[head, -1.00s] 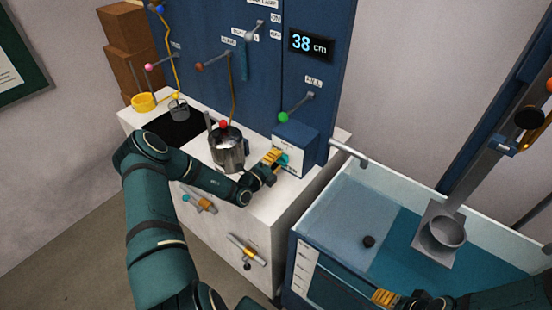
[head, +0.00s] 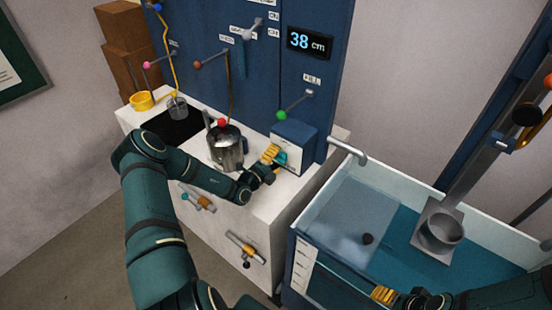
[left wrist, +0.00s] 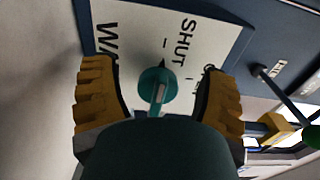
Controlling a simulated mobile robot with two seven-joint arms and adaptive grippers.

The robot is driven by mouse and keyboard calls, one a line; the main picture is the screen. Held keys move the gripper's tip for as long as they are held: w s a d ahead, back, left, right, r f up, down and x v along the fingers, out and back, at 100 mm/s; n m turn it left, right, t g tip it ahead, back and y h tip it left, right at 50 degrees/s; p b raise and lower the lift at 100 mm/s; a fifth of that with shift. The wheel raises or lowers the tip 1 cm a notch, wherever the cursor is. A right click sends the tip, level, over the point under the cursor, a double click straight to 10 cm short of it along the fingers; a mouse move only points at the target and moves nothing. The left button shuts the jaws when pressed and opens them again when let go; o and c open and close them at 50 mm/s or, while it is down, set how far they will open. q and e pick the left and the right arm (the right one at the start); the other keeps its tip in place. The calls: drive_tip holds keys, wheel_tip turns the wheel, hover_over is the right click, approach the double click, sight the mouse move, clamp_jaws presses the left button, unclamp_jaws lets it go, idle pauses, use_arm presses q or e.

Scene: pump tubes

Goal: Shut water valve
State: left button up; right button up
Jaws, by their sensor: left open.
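The water valve is a small teal knob with a pale bar (left wrist: 158,88) on a white plate marked SHUT (left wrist: 188,48), in the left wrist view. A small dark pointer beside the knob points roughly toward the tick at SHUT. My left gripper (left wrist: 162,98) is open, with one yellow finger on each side of the knob. In the head view my left gripper (head: 270,160) is at the blue valve box (head: 294,140), partly hiding the plate and knob. My right gripper (head: 383,294) shows only in part at the tank's front edge; its opening is unclear.
A display (head: 310,42) reads 38 cm. A green-knobbed lever (head: 295,104) is above the box. A metal pot (head: 226,150) stands left of my left gripper.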

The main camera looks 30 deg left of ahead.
use_arm(q)
drive_tip(key=s, duration=1.2)
drive_tip(key=shift+a, duration=0.4)
